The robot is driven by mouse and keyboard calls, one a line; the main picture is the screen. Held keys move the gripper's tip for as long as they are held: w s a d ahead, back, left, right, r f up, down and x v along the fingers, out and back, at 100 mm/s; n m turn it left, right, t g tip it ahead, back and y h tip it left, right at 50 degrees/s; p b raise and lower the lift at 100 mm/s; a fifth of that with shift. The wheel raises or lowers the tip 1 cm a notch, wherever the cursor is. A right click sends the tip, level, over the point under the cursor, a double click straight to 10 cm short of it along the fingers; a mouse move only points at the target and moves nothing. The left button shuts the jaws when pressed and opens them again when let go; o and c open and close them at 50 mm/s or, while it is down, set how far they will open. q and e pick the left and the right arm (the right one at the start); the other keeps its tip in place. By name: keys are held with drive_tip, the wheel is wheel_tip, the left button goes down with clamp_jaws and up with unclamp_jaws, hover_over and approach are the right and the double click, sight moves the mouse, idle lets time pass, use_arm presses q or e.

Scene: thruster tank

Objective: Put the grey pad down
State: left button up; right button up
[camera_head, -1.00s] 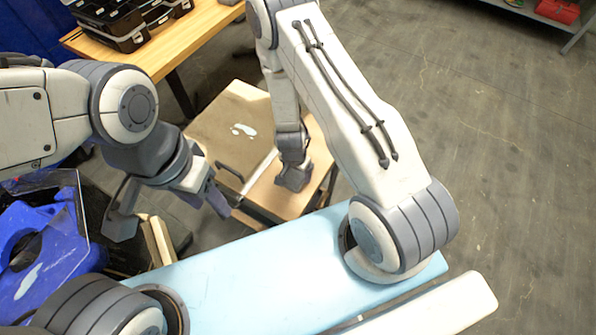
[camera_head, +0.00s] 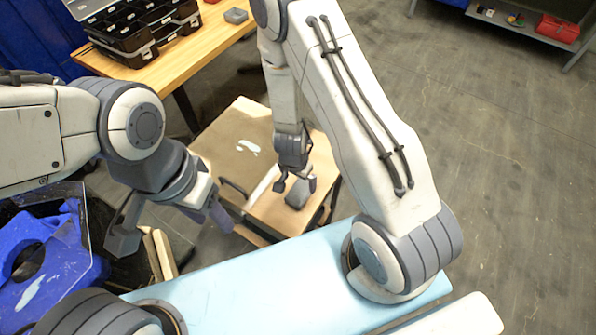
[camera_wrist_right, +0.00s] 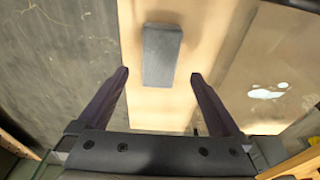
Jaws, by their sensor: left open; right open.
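The grey pad (camera_head: 297,194) lies on the light wooden top of a small low table (camera_head: 268,208), near its right edge. In the right wrist view the pad (camera_wrist_right: 162,52) is a flat dark grey block, lying alone ahead of the fingers. My right gripper (camera_head: 296,181) is open and empty, just above and beside the pad; its two fingers (camera_wrist_right: 159,76) are spread wide in the wrist view. My left gripper (camera_head: 172,222) is open and empty, to the left of the low table.
A brown panel (camera_head: 232,140) with a pale patch covers the table's left part. A wooden bench (camera_head: 178,66) behind carries a black case (camera_head: 140,38) and another small grey block (camera_head: 236,15). A blue part in a bin (camera_head: 45,255) stands at left. Open floor lies right.

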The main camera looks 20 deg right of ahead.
sight(297, 194)
drive_tip(key=s+a+r+n+y+p, duration=0.1)
drive_tip(key=s+a+r+n+y, duration=0.15)
drive_tip(key=a+r+n, duration=0.55)
drive_tip(key=s+a+r+n+y+p, duration=0.1)
drive_tip(key=s+a+r, duration=0.35)
drive_tip(key=r, duration=0.85)
drive_tip(key=s+d+r+n+g+h, duration=0.1)
drive_tip(key=s+r+n, duration=0.7)
drive_tip(key=s+r, duration=0.2)
drive_tip(key=shift+s+r+n, duration=0.15)
drive_tip(key=shift+r+n, duration=0.05)
drive_tip(key=shift+n, duration=0.2)
drive_tip(key=shift+d+f, duration=0.1)
